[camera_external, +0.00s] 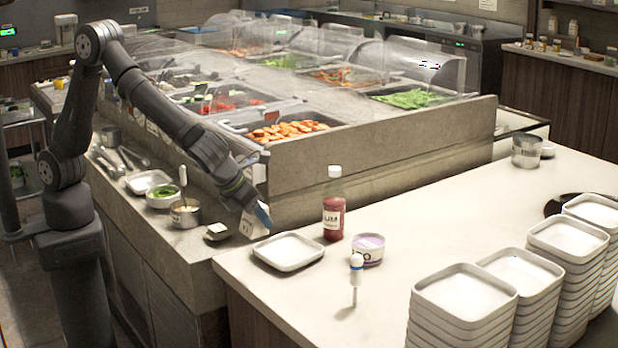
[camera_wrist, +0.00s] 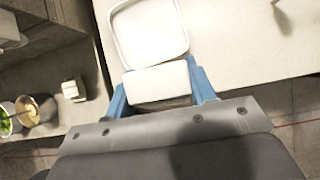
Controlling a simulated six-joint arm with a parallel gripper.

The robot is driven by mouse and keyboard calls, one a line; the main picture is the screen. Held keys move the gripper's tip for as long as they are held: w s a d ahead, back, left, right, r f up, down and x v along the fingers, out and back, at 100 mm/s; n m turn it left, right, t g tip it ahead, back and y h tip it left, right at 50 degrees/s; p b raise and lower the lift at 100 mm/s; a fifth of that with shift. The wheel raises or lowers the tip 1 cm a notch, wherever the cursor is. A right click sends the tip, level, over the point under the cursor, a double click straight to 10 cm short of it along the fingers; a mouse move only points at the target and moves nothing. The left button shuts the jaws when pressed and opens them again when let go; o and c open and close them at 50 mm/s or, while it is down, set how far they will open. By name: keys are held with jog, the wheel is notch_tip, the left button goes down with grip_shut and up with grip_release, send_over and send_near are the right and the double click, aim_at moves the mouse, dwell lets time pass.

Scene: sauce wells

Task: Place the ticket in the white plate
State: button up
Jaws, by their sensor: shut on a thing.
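My gripper (camera_external: 262,214) is shut on the ticket (camera_external: 247,224), a small white card with faint dark marks. In the wrist view the ticket (camera_wrist: 157,82) sits between the two blue fingers of my gripper (camera_wrist: 160,92). The white plate (camera_external: 288,251) is a square, empty dish with a raised rim, lying flat on the counter. In the external view my gripper is above and left of the plate. In the wrist view the plate (camera_wrist: 148,32) lies just beyond the ticket, which overlaps its near edge in the picture.
A red sauce bottle (camera_external: 333,205), a purple-white tub (camera_external: 368,248) and an upright white-blue tool (camera_external: 355,278) stand right of the plate. Stacked white dishes (camera_external: 465,295) fill the front right. Small bowls and a metal pot (camera_external: 185,213) line the lower ledge.

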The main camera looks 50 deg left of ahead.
jog(key=w+f, duration=0.2)
jog(key=w, duration=0.1)
jog(key=w+a+f, duration=0.1)
jog(key=w+f, duration=0.1)
jog(key=w, duration=0.2)
jog(key=w+a+f, duration=0.1)
jog(key=w+f, duration=0.1)
jog(key=w, duration=0.2)
jog(key=shift+a+f, duration=0.2)
jog(key=shift+f, duration=2.2)
jog(key=shift+f, duration=0.1)
jog(key=o, duration=1.1)
jog(key=shift+c, duration=0.2)
jog(key=shift+s+r, duration=0.1)
jog(key=shift+r, duration=0.3)
jog(key=v, duration=1.1)
jog(key=shift+s, duration=0.15)
